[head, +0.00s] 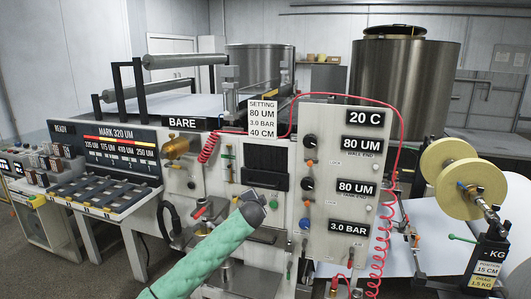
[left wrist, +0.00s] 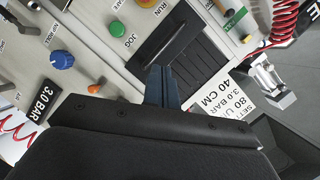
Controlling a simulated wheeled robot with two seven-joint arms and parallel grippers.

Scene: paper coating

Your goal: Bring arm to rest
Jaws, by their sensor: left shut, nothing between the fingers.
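My left arm in a green sleeve comes in from the bottom of the head view, with its dark wrist end (head: 251,202) in front of the coating machine's front panel (head: 326,215). In the left wrist view my left gripper (left wrist: 162,75) is shut, with its two dark blue fingers together and nothing between them. The fingertips show against the panel near a dark slotted plate (left wrist: 190,55); I cannot tell the gap to the panel. The fingers are hardly visible in the head view. My right gripper is in no view.
A coiled red hose (head: 378,262) hangs at the right, near a yellow roll (head: 447,165). Floor shows at the lower left.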

